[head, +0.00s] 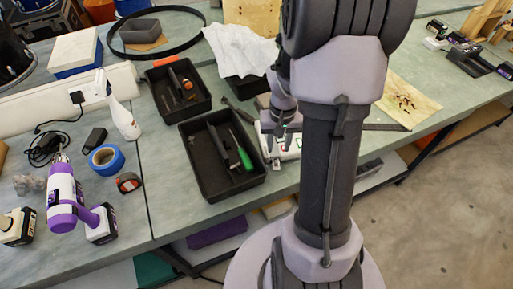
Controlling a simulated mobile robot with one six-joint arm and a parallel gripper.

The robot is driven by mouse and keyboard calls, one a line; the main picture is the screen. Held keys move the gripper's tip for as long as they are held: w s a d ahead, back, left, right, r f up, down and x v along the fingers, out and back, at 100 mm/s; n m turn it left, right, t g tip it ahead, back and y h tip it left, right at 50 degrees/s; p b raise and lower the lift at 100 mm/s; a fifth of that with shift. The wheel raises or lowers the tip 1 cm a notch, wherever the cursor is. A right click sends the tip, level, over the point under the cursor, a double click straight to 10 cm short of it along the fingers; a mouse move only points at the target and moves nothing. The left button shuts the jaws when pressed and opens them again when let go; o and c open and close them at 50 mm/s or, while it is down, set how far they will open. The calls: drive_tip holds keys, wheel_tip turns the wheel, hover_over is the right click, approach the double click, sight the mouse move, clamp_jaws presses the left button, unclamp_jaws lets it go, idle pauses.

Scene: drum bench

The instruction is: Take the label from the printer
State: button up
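The white label printer (290,152) stands near the front edge of the bench, just right of the black tray with the green-handled tool. My arm hides its right side. My gripper (277,135) points down at the printer, over its upper part. The fingertips are small and partly merge with the printer behind them, so I cannot tell whether they are open or shut or touching anything. I cannot make out a label clearly; a small pale piece shows at the printer's front edge.
Two black tool trays (259,187) (207,101) lie left of the printer. A purple drill (64,200), blue tape (105,158) and a spray bottle (121,117) stand farther left. A white cloth (240,50) lies behind. A yellowish sheet (407,101) lies to the right.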

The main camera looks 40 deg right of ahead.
sight(276, 165)
wheel_tip(276, 165, down, 10)
drive_tip(key=b, duration=0.7)
drive_tip(key=shift+r+b, duration=0.25)
drive_tip(key=shift+b, duration=0.05)
drive_tip(key=c, duration=0.6)
